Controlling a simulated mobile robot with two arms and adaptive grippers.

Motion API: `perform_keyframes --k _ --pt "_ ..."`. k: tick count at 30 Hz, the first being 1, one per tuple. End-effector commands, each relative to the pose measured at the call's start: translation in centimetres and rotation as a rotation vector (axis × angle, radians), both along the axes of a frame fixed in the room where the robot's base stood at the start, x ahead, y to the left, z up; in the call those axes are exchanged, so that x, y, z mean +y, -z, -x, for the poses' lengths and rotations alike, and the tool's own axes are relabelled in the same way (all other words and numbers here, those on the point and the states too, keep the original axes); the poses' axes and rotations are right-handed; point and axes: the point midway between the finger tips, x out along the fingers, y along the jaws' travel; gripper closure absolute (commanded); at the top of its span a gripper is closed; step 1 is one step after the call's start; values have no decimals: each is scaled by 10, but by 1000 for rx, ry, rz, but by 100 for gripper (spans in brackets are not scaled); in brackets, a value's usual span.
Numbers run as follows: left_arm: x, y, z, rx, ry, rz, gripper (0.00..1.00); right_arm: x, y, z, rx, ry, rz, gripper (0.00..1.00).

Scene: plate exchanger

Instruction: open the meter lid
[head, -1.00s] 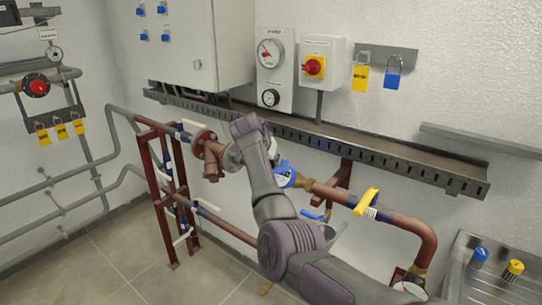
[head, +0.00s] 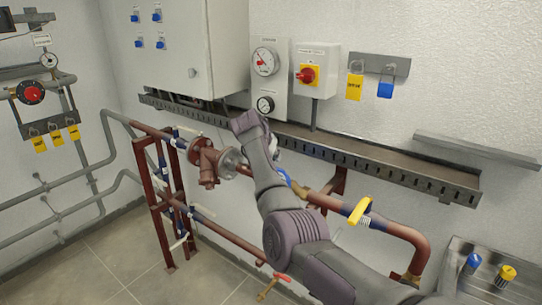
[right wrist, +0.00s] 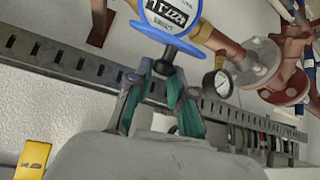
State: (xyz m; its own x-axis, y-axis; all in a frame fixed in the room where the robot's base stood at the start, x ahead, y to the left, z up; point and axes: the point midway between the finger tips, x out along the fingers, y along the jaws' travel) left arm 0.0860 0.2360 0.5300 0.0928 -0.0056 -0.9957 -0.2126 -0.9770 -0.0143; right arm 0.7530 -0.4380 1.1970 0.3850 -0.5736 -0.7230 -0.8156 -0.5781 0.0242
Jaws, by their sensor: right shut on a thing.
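The meter (right wrist: 178,14) is at the top of the right wrist view, a white face with printed digits inside a blue ring. A blue-rimmed, dark lid-like part (right wrist: 168,39) juts from the ring toward my fingers, seen nearly edge-on; I cannot tell its exact angle. My right gripper (right wrist: 163,66) is shut on this part, its green-padded fingers reaching up to it. In the head view only a bit of the blue meter (head: 284,176) shows beside my right arm, which hides the rest and most of the gripper. My left gripper is not in view.
The meter sits on a red-brown pipe (head: 400,231) with a yellow-handled valve (head: 360,209). A cable tray (head: 380,166) runs along the wall above. A small pressure gauge (right wrist: 218,84) is close right of my fingers. A red-handled valve (head: 282,276) is low beside my arm.

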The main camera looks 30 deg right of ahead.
Motion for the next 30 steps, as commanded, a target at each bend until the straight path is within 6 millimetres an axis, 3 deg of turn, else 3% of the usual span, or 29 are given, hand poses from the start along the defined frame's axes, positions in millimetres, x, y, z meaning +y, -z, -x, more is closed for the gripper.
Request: perform_keyframes --k 7,8,12,23,30 --pt "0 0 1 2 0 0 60 -5 -5 0 -9 5 12 100" --pt "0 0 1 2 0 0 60 -5 -5 0 -9 5 12 76" --pt "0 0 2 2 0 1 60 -4 -3 0 -6 4 8 54" --pt "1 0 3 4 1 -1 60 1 -4 1 -2 1 3 54" --pt "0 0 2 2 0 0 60 23 -33 16 -6 1 3 54"
